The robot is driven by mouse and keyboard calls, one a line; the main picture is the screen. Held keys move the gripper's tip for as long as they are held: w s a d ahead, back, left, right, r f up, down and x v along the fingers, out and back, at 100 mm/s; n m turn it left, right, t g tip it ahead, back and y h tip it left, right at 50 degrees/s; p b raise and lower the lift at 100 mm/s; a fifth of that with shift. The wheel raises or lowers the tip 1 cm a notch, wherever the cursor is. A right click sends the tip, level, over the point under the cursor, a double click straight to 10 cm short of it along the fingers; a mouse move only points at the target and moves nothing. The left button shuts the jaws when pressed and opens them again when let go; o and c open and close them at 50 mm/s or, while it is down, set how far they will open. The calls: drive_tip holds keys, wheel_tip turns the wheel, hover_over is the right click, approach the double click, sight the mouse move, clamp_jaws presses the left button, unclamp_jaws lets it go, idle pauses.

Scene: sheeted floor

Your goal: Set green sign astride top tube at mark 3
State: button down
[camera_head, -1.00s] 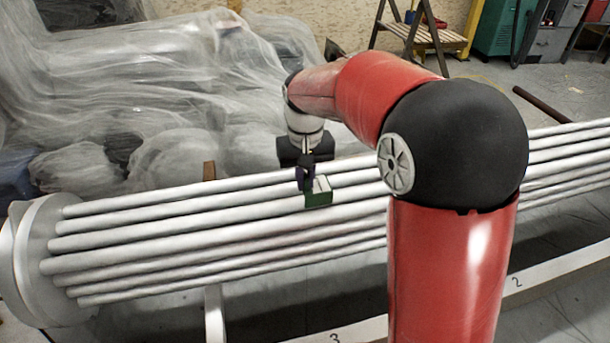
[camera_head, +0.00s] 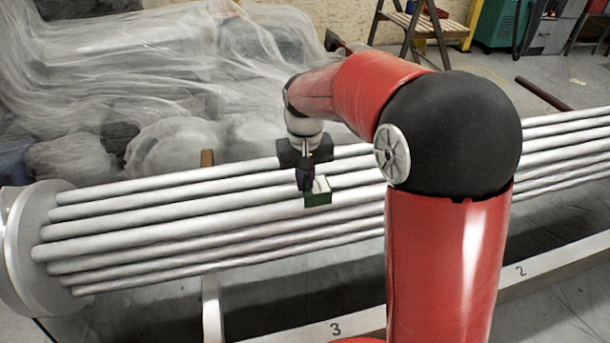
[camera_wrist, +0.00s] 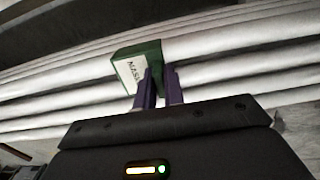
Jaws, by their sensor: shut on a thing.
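The green sign (camera_head: 318,198) is a small green block with a pale lettered face. My gripper (camera_head: 306,180) is shut on it, and the sign hangs at the fingertips over the tube bundle (camera_head: 180,216). In the wrist view, the sign (camera_wrist: 140,68) sits at the tips of the purple fingers (camera_wrist: 158,86), with white tubes behind it. I cannot tell whether it touches a tube. The top tube (camera_head: 225,176) runs along the far upper side of the bundle, as far as I can tell. The mark 3 (camera_head: 336,329) is printed on the white rail in front.
The white rail (camera_head: 450,303) also bears a mark 2 (camera_head: 520,271) to the right. A round end plate (camera_head: 38,245) closes the bundle at left. Plastic-sheeted shapes (camera_head: 180,150) lie behind the bundle. A stepladder (camera_head: 420,25) stands at the back.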

sight(305, 191)
drive_tip(key=shift+f+b, duration=1.05)
drive_tip(key=shift+f, duration=0.95)
drive_tip(key=c, duration=1.4)
unclamp_jaws()
